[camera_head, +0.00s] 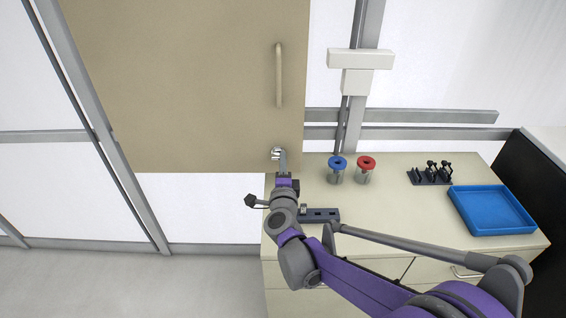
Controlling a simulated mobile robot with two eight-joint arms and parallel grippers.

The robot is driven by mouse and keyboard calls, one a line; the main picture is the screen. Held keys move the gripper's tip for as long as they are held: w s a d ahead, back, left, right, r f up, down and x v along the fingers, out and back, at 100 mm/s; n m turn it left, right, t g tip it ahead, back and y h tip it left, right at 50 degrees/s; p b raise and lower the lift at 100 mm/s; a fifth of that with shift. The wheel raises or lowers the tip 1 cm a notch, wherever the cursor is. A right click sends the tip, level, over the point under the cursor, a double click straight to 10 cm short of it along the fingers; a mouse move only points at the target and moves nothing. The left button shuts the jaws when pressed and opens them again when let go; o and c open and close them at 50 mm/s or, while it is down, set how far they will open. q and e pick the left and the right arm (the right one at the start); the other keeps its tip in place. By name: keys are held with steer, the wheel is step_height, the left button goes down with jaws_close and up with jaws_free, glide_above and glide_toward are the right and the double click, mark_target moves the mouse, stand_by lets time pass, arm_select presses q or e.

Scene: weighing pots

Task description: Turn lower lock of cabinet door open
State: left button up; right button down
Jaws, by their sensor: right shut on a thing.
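The cabinet door (190,80) is a large beige panel in the upper left of the head view, with a vertical bar handle (279,75) near its right side. The lower lock (275,152) is a small metal piece at the door's bottom right. My right gripper (283,162) reaches up to the lock and is shut on it. Its fingers partly cover the lock, so the lock's exact turn is hard to tell. My left gripper is not in view.
A beige counter with drawers (400,205) stands below and right of the door. On it are a blue-topped pot (337,168), a red-topped pot (365,169), a black rack (430,173) and a blue tray (491,209). Floor at lower left is clear.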

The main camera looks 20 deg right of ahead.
steer(key=c, duration=0.9)
jaws_free()
steer(key=shift+s, duration=0.15)
steer(key=v, duration=1)
steer(key=shift+s+a, duration=0.1)
steer(key=shift+s, duration=0.2)
steer(key=shift+r, duration=0.1)
